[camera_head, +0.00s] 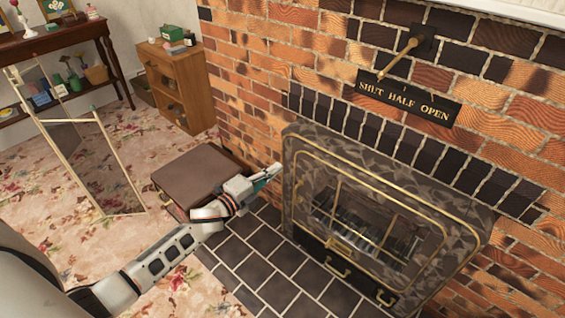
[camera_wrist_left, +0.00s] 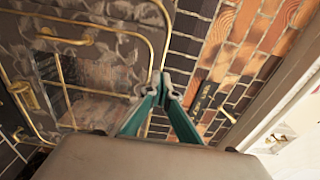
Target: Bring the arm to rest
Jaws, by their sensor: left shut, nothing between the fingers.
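My left arm comes in from the lower left in the head view. Its gripper (camera_head: 272,170) is stretched out in front of the fireplace's left edge, above the dark tiled hearth. The left wrist view shows its two green fingers (camera_wrist_left: 164,82) with the tips together and nothing between them. The fireplace insert (camera_head: 300,190) has a grey marbled frame with gold trim. It also shows at the upper left of the wrist view (camera_wrist_left: 110,25). My right gripper is in neither view.
A brown box-like stool (camera_head: 195,170) stands behind my left forearm. A damper lever (camera_head: 400,57) sits on the brick wall above a "SHUT HALF OPEN" plate (camera_head: 408,100). A leaning mirror (camera_head: 90,165), a wooden cabinet (camera_head: 190,85) and a side table (camera_head: 60,40) stand at the left. Open carpet lies between.

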